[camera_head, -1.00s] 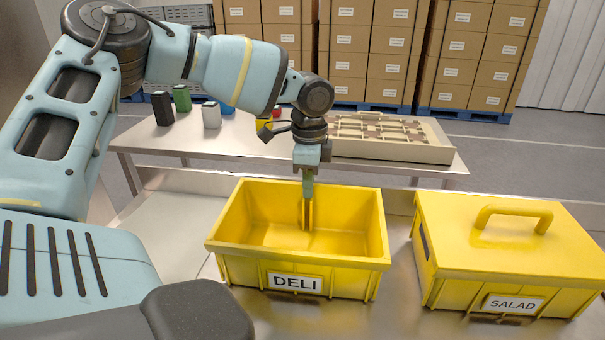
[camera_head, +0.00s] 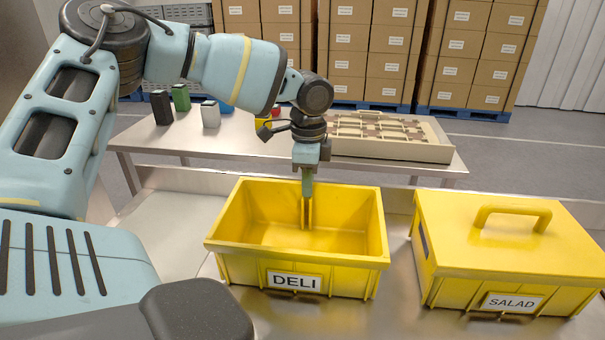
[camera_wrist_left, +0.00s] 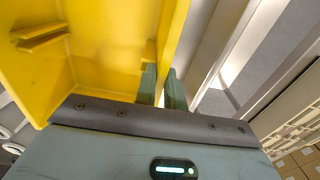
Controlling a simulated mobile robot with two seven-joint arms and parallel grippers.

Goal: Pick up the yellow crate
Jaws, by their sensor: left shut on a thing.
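An open yellow crate (camera_head: 250,271) with a DELI label stands on the metal surface in the head view, upright and empty. My left gripper (camera_head: 307,190) is at the middle of its far wall, pointing down. In the left wrist view my left gripper (camera_wrist_left: 161,88) has one finger inside the crate (camera_wrist_left: 110,60) and one outside, shut on the wall. A second yellow crate (camera_head: 440,270), labelled SALAD, stands to the right with a handled lid on. My right gripper is not in view.
Behind is a metal table (camera_head: 245,143) with a beige tray (camera_head: 440,151) and several small containers, one of them green (camera_head: 181,98). Stacked cardboard boxes (camera_head: 350,60) stand farther back. A narrow gap separates the two yellow crates.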

